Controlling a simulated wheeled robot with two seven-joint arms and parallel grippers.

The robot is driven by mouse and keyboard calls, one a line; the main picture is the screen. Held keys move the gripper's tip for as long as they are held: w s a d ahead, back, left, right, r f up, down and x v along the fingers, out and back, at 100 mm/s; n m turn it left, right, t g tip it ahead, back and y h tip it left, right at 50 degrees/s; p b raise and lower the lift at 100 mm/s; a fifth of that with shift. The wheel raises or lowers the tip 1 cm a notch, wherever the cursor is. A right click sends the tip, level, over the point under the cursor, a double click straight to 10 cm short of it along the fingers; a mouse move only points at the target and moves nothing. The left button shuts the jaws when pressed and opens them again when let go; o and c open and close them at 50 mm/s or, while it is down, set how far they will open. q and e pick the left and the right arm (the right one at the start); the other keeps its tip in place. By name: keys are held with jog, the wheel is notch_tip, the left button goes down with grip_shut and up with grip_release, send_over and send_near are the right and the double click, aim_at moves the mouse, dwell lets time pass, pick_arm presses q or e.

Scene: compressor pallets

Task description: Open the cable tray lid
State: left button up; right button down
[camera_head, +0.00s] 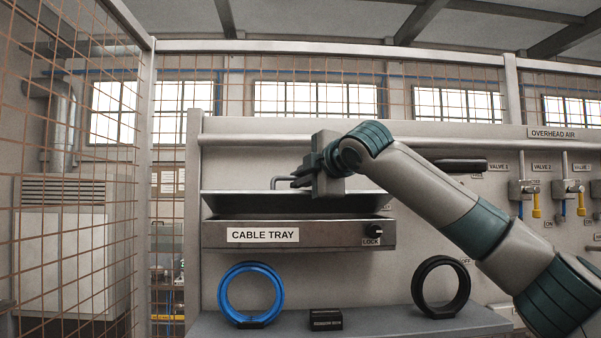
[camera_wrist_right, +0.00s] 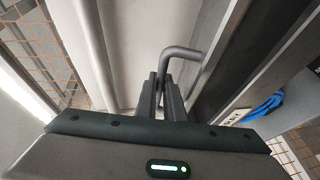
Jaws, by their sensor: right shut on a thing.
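The cable tray (camera_head: 330,235) is a grey metal box on the wall panel, with a CABLE TRAY label and a LOCK knob (camera_head: 377,230) on its front. Its lid (camera_head: 235,204) is tilted up, with a dark gap between it and the tray. The lid's bent bar handle (camera_head: 280,179) is on top; in the right wrist view the handle (camera_wrist_right: 183,52) runs to between the fingers. My right gripper (camera_head: 300,180) is shut on the handle; its fingers (camera_wrist_right: 162,98) show in the right wrist view. My left gripper is not in view.
Below the tray, a shelf (camera_head: 380,324) holds a blue cable coil (camera_head: 280,292), a black coil (camera_head: 418,288) and a small dark box (camera_head: 325,319). Valves (camera_head: 522,188) line the right of the panel. A wire mesh fence (camera_head: 75,230) stands at left.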

jog(key=shift+w+r+p, duration=0.5)
jog(key=shift+w+r, duration=0.05)
jog(key=shift+r, duration=0.35)
jog(key=shift+w+r, duration=0.4)
jog(key=shift+w, duration=0.25)
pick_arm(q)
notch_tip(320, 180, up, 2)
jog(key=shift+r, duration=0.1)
pick_arm(e)
jog(key=shift+r, duration=0.35)
